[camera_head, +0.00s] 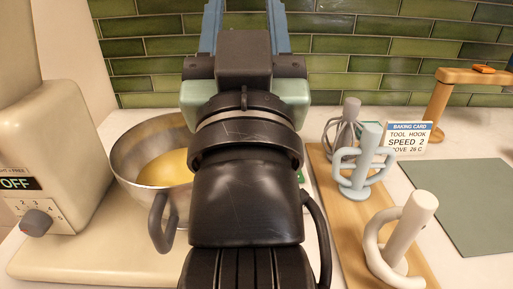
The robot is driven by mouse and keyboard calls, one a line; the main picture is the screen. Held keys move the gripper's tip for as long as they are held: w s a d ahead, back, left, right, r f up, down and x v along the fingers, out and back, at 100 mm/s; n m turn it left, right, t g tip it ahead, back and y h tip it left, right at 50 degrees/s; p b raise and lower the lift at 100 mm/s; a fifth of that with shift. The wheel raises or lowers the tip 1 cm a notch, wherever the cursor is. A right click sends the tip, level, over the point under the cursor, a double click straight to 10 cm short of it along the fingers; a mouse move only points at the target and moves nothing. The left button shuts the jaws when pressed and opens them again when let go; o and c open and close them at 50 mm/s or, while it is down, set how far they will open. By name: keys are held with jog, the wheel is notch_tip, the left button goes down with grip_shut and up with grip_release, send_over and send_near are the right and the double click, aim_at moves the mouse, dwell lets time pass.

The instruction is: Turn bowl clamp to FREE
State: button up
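The bowl clamp cannot be made out; my arm covers the middle of the view. The steel bowl (128,158) stands on the mixer's cream base, with yellow dough (166,168) in it and a grey loop handle (162,222) at its front. A small green patch (301,176) shows just right of my arm; I cannot tell what it belongs to. My gripper (244,12) points away from me toward the tiled wall. Its two blue fingers are wide apart, with only tiles visible between them. Their tips are cut off by the top edge.
The mixer body (60,125) at left has an OFF panel (18,183), a partly cut-off label ending in FREE and a numbered dial (37,222). At right, a wooden board (345,235) holds several mixing tools, near a baking card (408,137), a green mat (470,200) and a wooden stand (440,100).

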jog(key=w+r+g+p, duration=0.35)
jog(key=r+p, duration=0.45)
jog(key=p, duration=0.7)
jog(key=s+f+g+p, duration=0.7)
jog(key=f+g+p, duration=0.1)
jog(key=f, duration=0.4)
jog(key=s+f+g+p, duration=0.7)
jog(key=f+g+p, duration=0.1)
jog(key=f, duration=0.4)
jog(key=shift+t, duration=0.25)
jog(key=p+x, duration=0.1)
jog(key=x, duration=1.1)
jog(key=shift+w+f, duration=0.25)
jog(key=shift+f, duration=0.05)
grip_shut()
